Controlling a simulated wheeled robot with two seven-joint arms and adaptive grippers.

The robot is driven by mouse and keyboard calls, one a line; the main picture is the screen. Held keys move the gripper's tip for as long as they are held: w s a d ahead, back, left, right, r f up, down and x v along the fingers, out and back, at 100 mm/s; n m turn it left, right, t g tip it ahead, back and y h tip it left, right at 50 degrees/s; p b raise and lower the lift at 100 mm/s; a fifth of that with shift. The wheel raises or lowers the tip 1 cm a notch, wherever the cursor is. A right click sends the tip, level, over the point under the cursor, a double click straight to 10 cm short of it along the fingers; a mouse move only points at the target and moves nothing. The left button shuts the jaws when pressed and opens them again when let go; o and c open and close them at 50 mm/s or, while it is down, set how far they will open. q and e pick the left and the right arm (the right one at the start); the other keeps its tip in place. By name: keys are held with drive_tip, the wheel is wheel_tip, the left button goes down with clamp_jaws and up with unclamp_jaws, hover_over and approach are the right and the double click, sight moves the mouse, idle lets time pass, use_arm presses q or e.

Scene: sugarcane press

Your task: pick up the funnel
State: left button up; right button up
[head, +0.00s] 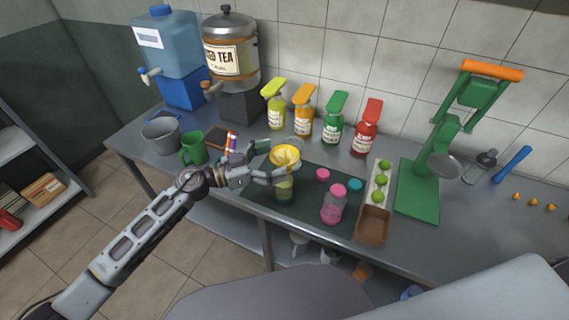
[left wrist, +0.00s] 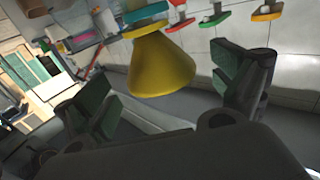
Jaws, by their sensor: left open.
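The yellow funnel (head: 285,154) sits on top of a clear container with green contents (head: 284,190) on the dark mat. My left gripper (head: 275,163) is open at the funnel, with its fingers reaching to either side of it. In the left wrist view the yellow funnel (left wrist: 160,68) lies ahead between the two spread fingers, with visible gaps on both sides. My right gripper is not in view.
A pink-lidded jar (head: 334,204) stands right of the funnel. A tray with limes (head: 371,195) and the green press (head: 418,190) are farther right. Several sauce bottles (head: 334,125) stand behind. A green mug (head: 193,148) and grey pot (head: 160,137) are at left.

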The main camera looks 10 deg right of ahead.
sight(296, 152)
use_arm(q)
drive_tip(key=shift+w+d, duration=0.15)
drive_tip(key=shift+d, duration=0.65)
drive_tip(key=shift+w+d, duration=0.1)
drive_tip(key=shift+d, duration=0.7)
drive_tip(key=c, duration=1)
